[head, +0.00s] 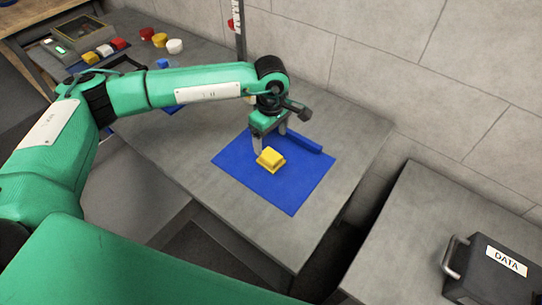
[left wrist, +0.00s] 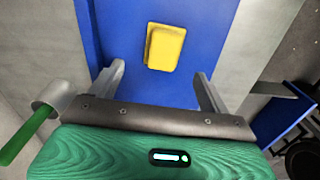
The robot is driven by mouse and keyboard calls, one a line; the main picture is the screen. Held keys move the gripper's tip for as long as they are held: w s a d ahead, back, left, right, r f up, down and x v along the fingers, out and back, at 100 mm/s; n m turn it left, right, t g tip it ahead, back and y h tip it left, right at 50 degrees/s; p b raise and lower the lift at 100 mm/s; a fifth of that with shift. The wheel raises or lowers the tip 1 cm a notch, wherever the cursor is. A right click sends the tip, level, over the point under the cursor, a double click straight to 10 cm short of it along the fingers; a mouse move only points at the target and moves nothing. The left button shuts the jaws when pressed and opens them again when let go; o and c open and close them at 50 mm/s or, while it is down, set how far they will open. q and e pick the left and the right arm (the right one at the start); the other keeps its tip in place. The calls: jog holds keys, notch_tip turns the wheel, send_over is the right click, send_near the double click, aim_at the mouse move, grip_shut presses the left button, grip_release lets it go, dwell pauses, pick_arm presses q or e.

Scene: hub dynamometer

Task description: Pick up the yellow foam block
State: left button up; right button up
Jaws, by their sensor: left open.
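The yellow foam block (head: 270,158) lies on a blue mat (head: 295,190) on the grey table. It also shows in the left wrist view (left wrist: 165,47), near the top and ahead of the fingers. My left gripper (head: 271,142) is open and empty, pointing down just above and behind the block in the head view. In the left wrist view its two fingers (left wrist: 160,80) are spread wide, with bare blue mat between them. The block is not between the fingertips there. My right gripper is not in view.
A raised blue strip (head: 304,142) edges the mat's far side. Several coloured pieces and a grey device (head: 78,38) stand at the back left. A dark case labelled DATA (head: 492,272) sits on a separate grey surface at right, across a gap. The table's front right is clear.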

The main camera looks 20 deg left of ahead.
aim_at(270, 154)
pick_arm(q)
jog(key=shift+f, duration=0.95)
jog(key=shift+s+f+p, duration=0.1)
jog(key=shift+f+p, duration=0.4)
jog(key=shift+f, duration=0.05)
jog(key=f, duration=0.1)
jog(key=f+p, duration=0.1)
jog(key=f, duration=0.1)
jog(key=shift+s+a+f, duration=0.1)
jog(key=shift+s+f, duration=0.1)
jog(key=shift+f, duration=0.1)
jog(key=shift+w+f, duration=0.1)
jog(key=shift+f, duration=0.3)
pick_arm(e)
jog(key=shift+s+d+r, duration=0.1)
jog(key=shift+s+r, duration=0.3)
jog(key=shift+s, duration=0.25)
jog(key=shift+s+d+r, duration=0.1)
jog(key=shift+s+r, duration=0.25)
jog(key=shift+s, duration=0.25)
pick_arm(q)
jog(key=shift+c, duration=0.4)
jog(key=c, duration=1)
